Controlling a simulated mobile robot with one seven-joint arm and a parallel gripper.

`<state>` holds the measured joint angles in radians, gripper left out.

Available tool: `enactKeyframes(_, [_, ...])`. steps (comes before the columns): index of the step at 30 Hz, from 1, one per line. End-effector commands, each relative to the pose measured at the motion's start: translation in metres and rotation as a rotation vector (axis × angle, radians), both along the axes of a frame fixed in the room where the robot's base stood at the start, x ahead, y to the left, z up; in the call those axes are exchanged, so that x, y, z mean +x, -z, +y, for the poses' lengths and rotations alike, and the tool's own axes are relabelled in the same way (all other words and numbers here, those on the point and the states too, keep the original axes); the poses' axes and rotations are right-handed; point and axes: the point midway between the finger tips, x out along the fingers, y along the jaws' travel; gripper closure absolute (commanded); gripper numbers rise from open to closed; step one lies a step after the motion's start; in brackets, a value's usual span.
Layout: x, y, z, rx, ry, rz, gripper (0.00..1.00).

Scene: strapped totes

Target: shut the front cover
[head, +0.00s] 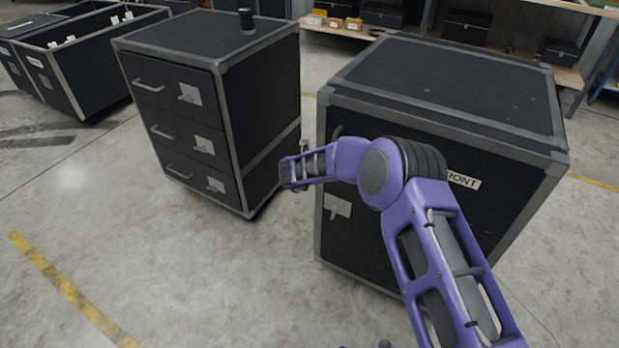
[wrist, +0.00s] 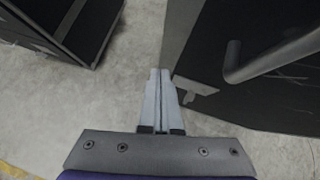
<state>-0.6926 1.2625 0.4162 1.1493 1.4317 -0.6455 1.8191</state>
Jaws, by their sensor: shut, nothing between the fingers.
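The black case with the FRONT label (head: 463,180) stands at the right in the head view. Its front cover (head: 365,245) is a dark panel with a grey latch plate (head: 337,206); my arm hides much of it. I cannot tell whether a gap stands along its edge. In the wrist view, the cover (wrist: 275,105) is at the right, with a dark bar handle (wrist: 235,70) and the latch plate (wrist: 195,86). My gripper (head: 304,146) is by the cover's left edge. In the wrist view its fingers (wrist: 160,75) are shut and empty, left of the latch and handle.
A three-drawer black cabinet (head: 190,130) stands close to the left of the case, with a small dark cylinder (head: 246,21) on top. Open black totes (head: 75,70) are at the far left. Shelves with boxes (head: 335,22) line the back. The front left floor is clear.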

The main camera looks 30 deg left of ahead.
Motion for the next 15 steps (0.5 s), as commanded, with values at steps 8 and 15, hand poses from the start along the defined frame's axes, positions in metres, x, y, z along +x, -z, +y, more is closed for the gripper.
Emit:
enactKeyframes(8, [-0.041,-0.042,-0.001,0.000,-0.005,0.002,1.00])
enactKeyframes(15, [-0.067,-0.065,-0.003,0.001,-0.002,0.004,1.00])
